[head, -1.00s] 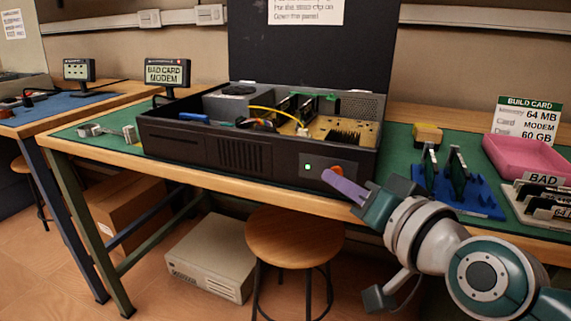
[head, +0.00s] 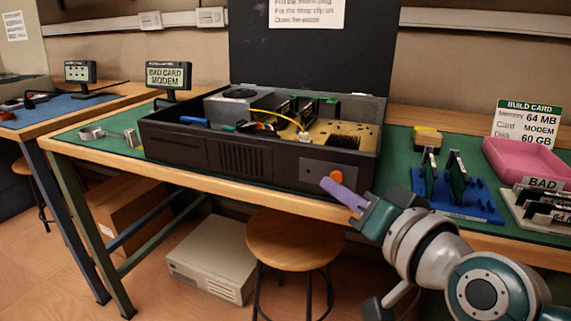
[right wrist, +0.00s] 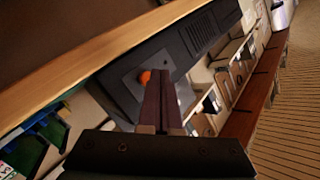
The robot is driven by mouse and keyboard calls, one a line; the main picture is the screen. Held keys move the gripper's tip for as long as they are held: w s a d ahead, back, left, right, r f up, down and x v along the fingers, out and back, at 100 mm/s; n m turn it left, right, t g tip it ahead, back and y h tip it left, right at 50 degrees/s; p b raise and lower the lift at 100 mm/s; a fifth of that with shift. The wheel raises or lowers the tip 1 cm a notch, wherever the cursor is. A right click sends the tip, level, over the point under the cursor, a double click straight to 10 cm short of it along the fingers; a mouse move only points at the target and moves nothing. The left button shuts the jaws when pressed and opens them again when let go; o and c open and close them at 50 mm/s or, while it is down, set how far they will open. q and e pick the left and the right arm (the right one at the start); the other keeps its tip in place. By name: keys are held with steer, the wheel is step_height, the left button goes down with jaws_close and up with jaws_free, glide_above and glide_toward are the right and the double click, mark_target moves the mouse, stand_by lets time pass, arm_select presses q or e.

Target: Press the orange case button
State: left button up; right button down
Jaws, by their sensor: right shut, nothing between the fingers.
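The black computer case (head: 205,150) stands open on the green bench mat. The orange button (head: 337,176) sits on the grey plate at the right end of its front face. My right gripper (head: 324,182), with purple fingers, is shut and empty. Its tips are right at the button and partly cover it in the head view. In the right wrist view the button (right wrist: 145,77) shows beside the fingertips (right wrist: 158,76); I cannot tell whether they touch. No lit light shows on the plate. My left gripper is out of view.
A blue rack with upright cards (head: 455,203) and a pink tray (head: 528,158) stand right of the case. A wooden stool (head: 294,238) stands in front of the bench.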

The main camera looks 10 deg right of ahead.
steer(key=shift+s+a, duration=0.15)
steer(key=shift+s, duration=0.1)
steer(key=s+a+p, duration=0.1)
steer(key=s, duration=0.1)
steer(key=s+a+p, duration=0.1)
steer(key=s, duration=0.1)
steer(key=shift+a, duration=0.35)
stand_by(0.6)
